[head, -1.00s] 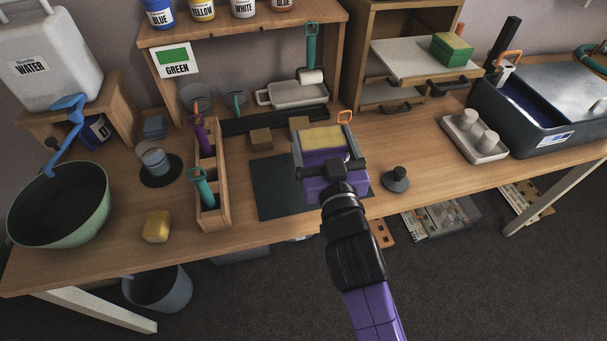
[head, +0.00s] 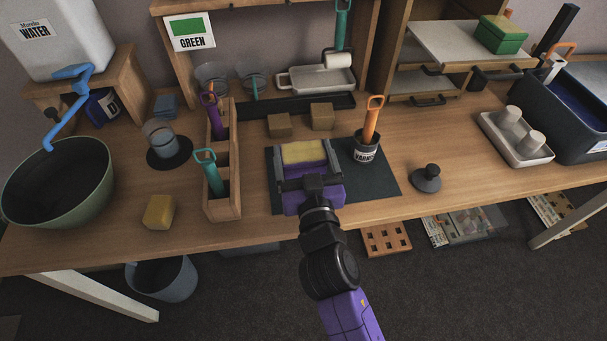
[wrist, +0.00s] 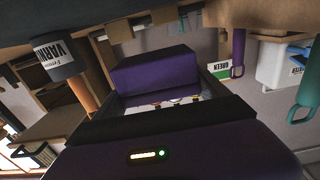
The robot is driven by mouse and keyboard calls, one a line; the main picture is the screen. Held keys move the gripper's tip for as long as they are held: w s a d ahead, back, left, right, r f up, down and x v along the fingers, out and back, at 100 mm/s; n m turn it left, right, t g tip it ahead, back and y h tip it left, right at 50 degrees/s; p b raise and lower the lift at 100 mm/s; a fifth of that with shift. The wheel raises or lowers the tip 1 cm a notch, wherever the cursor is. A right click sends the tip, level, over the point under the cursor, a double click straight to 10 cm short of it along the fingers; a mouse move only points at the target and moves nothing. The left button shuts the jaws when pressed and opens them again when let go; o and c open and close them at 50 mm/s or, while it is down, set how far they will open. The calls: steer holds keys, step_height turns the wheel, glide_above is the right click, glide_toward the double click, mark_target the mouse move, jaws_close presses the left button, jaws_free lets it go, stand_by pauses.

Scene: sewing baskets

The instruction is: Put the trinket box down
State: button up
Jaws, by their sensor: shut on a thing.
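The trinket box (head: 303,152), with a yellow top and a purple side, is between the fingers of my gripper (head: 306,166) in the head view. My gripper is shut on it from the front. The box is over the left part of the dark mat (head: 377,184); whether it touches the mat I cannot tell. In the wrist view, which is upside down, the purple face of the box (wrist: 153,72) shows beyond the dark bar of my gripper. Its underside is hidden.
A varnish pot (head: 366,151) with an orange-handled tool stands on the mat, right of the box. Two wooden blocks (head: 279,126) (head: 321,117) sit behind. A wooden tool rack (head: 222,207) stands left, and a dark knobbed weight (head: 426,180) right.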

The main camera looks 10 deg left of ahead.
mark_target(303, 172)
steer(key=shift+f+b, duration=1.2)
steer(key=shift+f, duration=1.75)
steer(key=shift+f, duration=0.15)
steer(key=o, duration=1.3)
